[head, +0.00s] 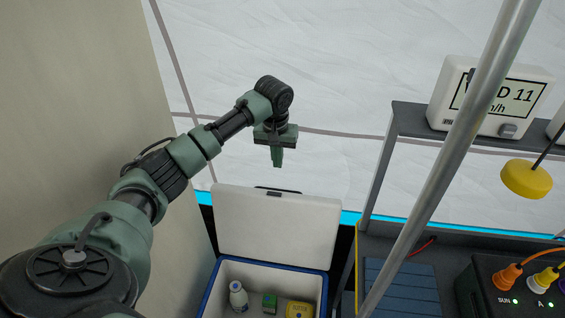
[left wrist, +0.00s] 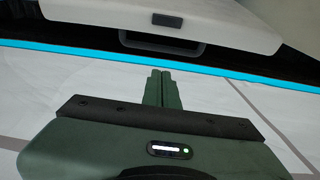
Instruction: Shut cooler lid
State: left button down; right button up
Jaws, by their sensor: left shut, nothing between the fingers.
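The cooler (head: 212,287) stands on the floor at the bottom middle of the head view, a blue-rimmed box with a white inside. Its white lid (head: 275,228) is open and tilted up at the back. The lid's edge also shows at the top of the left wrist view (left wrist: 230,22), with a dark latch and a handle. My left gripper (head: 277,163) is shut and empty, above and behind the lid's top edge, apart from it. Its closed fingers show in the left wrist view (left wrist: 158,88). My right gripper is not in view.
Inside the cooler are a white bottle (head: 238,297), a green box (head: 269,303) and a yellow item (head: 299,309). A beige wall (head: 85,110) is close on the left. A grey pole (head: 450,160) and a shelf (head: 405,120) stand on the right.

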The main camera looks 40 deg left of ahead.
pick_arm(q)
notch_tip(320, 180, down, 7)
jog(key=s+p, duration=0.2)
jog(key=shift+d+f+p, duration=0.2)
jog(key=shift+d+p, duration=0.15)
dwell(0.5)
